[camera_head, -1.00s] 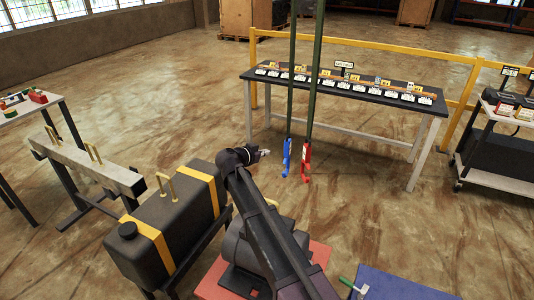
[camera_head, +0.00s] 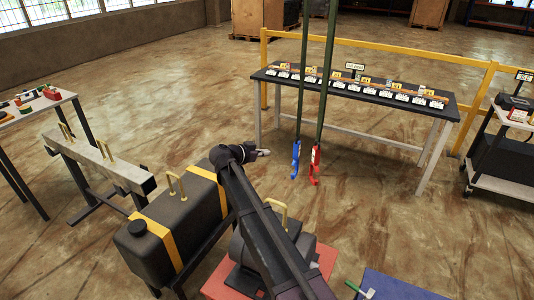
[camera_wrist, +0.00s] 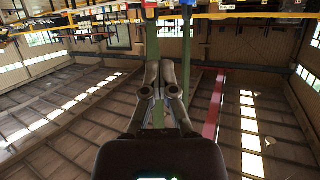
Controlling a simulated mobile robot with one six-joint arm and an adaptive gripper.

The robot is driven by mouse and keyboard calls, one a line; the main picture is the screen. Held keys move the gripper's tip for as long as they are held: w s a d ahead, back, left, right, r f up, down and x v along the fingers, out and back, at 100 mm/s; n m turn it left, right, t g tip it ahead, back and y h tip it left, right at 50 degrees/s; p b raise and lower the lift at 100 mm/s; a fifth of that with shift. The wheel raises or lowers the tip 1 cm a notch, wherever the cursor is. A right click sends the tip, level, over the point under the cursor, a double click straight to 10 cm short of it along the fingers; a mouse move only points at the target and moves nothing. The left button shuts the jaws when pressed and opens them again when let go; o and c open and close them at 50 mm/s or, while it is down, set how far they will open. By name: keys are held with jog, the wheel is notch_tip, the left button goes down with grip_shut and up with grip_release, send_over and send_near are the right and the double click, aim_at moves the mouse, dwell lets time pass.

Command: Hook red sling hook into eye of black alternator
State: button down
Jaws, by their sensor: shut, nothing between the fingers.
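The red sling hook (camera_head: 315,166) hangs at the lower end of a green sling in the head view. A blue hook (camera_head: 295,160) hangs close to its left on another sling. My gripper (camera_head: 263,153) is shut and empty, left of the blue hook and apart from both hooks. In the wrist view my gripper (camera_wrist: 160,68) shows closed fingers. The black alternator (camera_head: 242,246) appears to be the dark body on a red mat; my arm hides much of it. A yellow eye (camera_head: 281,212) stands above it, partly hidden by my arm.
A black tank (camera_head: 178,220) with yellow bands stands left of my arm. A grey beam (camera_head: 95,160) with yellow eyes is further left. A long table (camera_head: 350,90) with labelled items stands behind the hooks, before a yellow rail. A blue mat (camera_head: 400,287) lies at front right.

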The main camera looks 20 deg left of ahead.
jog(key=shift+s+a+r+m+g+h+p, duration=1.25)
jog(key=shift+s+a+m+h, duration=0.45)
jog(key=shift+a, duration=1.6)
jog(key=s, duration=1.2)
jog(key=shift+s+a, duration=0.35)
jog(key=shift+a, duration=0.1)
dwell(0.7)
jog(key=shift+s, duration=0.1)
jog(key=shift+f+b, duration=0.8)
jog(key=shift+b, duration=0.1)
dwell(1.1)
